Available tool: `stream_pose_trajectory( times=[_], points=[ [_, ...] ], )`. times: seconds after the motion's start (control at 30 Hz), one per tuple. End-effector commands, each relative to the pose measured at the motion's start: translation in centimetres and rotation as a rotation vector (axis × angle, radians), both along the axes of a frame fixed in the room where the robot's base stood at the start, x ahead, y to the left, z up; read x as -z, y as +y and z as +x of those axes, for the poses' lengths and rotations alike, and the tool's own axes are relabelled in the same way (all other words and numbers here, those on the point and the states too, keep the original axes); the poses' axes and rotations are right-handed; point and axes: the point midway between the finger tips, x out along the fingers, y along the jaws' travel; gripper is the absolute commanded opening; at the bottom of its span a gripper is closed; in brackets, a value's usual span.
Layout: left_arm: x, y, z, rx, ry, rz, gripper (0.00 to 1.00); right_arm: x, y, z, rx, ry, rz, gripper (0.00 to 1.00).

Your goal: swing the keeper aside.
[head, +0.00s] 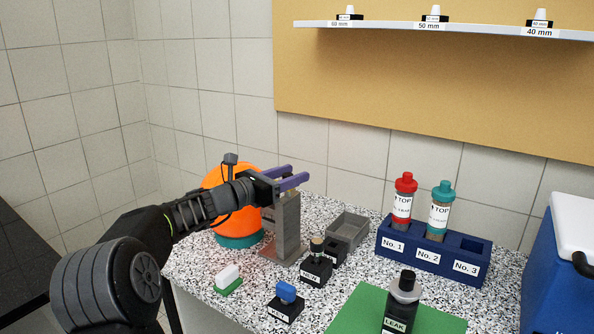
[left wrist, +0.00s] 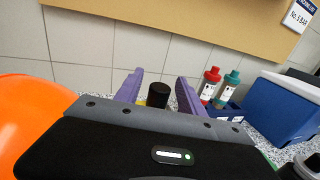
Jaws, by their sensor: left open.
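My left gripper (head: 298,174) is open, its two purple fingers pointing right above the top of a grey upright stand (head: 287,232). In the left wrist view the fingers (left wrist: 160,78) stand apart, with a black round knob (left wrist: 158,95) showing between them and a bit of yellow beside it. I cannot tell whether the fingers touch it. The keeper cannot be made out for certain; the gripper covers the top of the stand in the head view. My right gripper is not in view.
An orange round body (head: 222,190) on a teal base stands behind my left arm. A grey tray (head: 348,229), small black holders (head: 315,270), a blue rack (head: 432,249) with red-capped and teal-capped bottles, and a black LEAK item (head: 402,300) on a green mat stand to the right.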

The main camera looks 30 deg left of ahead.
Motion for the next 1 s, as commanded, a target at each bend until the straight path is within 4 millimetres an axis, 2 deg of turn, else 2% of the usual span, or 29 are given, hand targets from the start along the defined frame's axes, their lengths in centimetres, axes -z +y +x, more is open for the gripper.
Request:
stream_pose_trajectory(
  times=[0.17, 0.47, 1.0],
  points=[
    [-0.1, -0.4, 1.8, 0.001, 0.0, 0.001, 0.46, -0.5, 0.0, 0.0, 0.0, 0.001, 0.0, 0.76],
    [0.0, -0.5, 2.1, -0.001, 0.0, 0.001, 0.46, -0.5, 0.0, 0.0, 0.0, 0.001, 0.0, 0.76],
    [0.0, -0.5, 2.0, -0.001, 0.0, 0.001, 0.03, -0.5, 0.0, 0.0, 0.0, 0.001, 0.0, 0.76]
  ],
)
